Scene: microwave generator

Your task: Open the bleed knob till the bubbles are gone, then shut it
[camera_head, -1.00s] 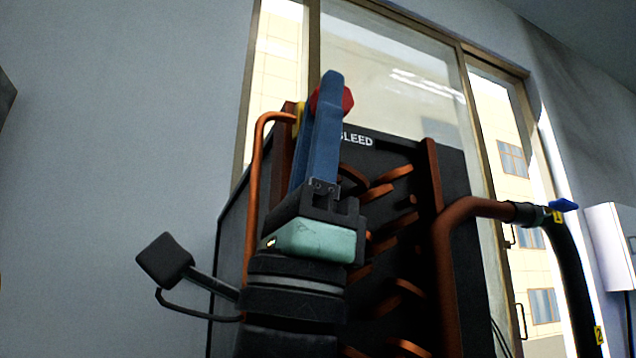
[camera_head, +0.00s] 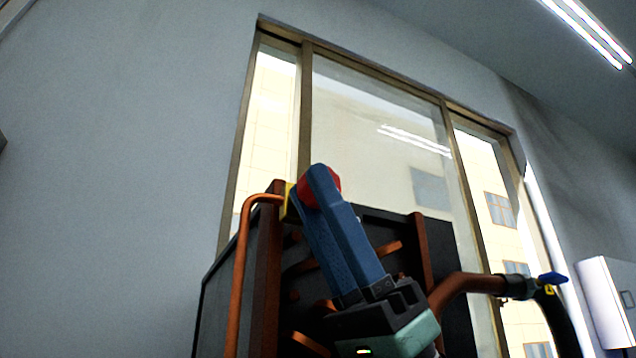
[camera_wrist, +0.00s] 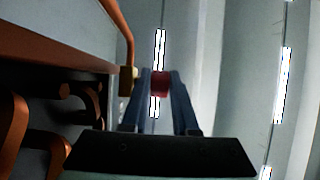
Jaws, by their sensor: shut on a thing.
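The red bleed knob (camera_head: 334,181) sits at the top of the black unit with copper pipes, beside a yellow fitting (camera_head: 290,200). My gripper (camera_head: 318,178) has its blue fingers shut on the knob, and they hide part of it. In the wrist view the knob (camera_wrist: 160,84) shows between the two fingertips, with the yellow fitting just left of it. The fingers lean to the left at their tips in the head view. No bubbles can be seen in either view.
A copper pipe (camera_head: 239,270) runs down from the fitting. On the right, a thicker copper pipe (camera_head: 465,287) leads to a valve with a blue handle (camera_head: 552,279) and a black hose. A window stands behind the unit. A white box (camera_head: 603,300) is at far right.

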